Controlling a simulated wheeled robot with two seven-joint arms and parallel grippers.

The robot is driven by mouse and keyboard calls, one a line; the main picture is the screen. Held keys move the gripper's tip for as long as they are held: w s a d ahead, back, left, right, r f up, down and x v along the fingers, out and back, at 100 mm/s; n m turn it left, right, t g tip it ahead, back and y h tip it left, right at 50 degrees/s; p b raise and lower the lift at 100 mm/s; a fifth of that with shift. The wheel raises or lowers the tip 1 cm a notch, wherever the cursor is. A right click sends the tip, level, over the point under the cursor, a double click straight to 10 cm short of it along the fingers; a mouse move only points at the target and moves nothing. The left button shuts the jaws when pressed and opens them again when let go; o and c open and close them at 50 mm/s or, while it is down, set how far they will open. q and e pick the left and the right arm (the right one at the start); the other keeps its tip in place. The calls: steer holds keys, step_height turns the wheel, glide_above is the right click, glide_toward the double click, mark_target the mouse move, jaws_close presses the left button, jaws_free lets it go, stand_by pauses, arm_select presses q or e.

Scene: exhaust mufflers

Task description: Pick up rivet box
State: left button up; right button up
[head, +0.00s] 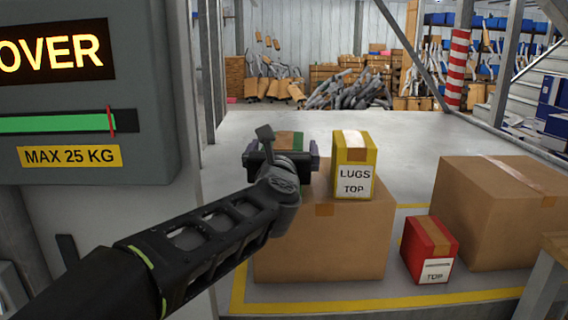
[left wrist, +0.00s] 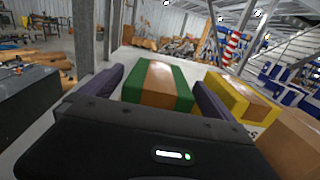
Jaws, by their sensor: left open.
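A green box with a brown tape band (head: 290,138) shows just beyond my left gripper (head: 282,152) in the head view, at the back left of a large cardboard box. The green box also shows in the left wrist view (left wrist: 157,85), between the two purple-grey fingers. My left gripper is open, with a finger on each side of the green box; I cannot tell whether they touch it. The green box's front and any label are hidden. No label reading rivets shows. My right gripper is not in view.
A yellow box labelled LUGS (head: 354,166) stands close right of the gripper on the large cardboard box (head: 330,240). A red box (head: 428,250) stands lower right beside another cardboard box (head: 500,210). A grey scale display (head: 90,90) fills the left.

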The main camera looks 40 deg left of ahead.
mark_target(284, 139)
arm_select(q)
steer(key=p+x, duration=0.1)
steer(key=x, duration=0.2)
steer(key=shift+s+r, duration=0.1)
steer(key=shift+w+a, duration=0.25)
steer(key=shift+w, duration=0.15)
steer(key=shift+c, duration=0.3)
steer(key=c, duration=2)
steer(key=shift+c, duration=0.3)
step_height(284, 139, up, 9)
steer(key=shift+p, duration=1.2)
steer(key=shift+r, duration=0.55)
